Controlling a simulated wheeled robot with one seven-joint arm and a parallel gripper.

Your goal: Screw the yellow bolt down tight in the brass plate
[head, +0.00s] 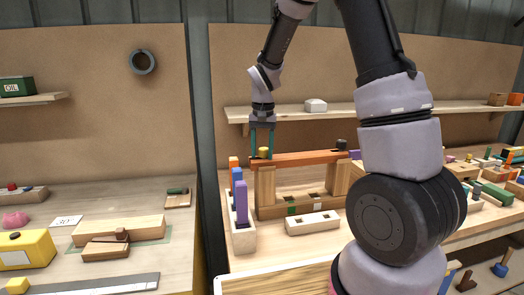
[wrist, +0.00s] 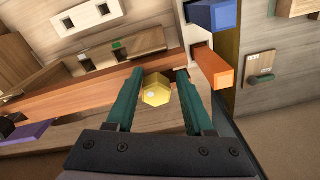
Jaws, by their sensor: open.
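The yellow bolt (head: 263,153) stands at the left end of an orange-brown beam (head: 300,158). In the wrist view its six-sided yellow head (wrist: 156,91) shows between the two green fingers of my gripper (wrist: 159,76). The fingers are open, with a visible gap on each side of the head. In the head view my gripper (head: 262,150) points straight down, with a fingertip on either side of the bolt. I cannot make out a brass plate apart from the bolt head. The bolt's shank is hidden.
The beam rests on wooden posts (head: 265,187) over a slotted wooden base (head: 300,207). A dark bolt (head: 341,144) stands at the beam's right end. A rack with orange, blue and purple (head: 241,202) pegs stands close at left. A pale slotted block (head: 312,223) lies in front.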

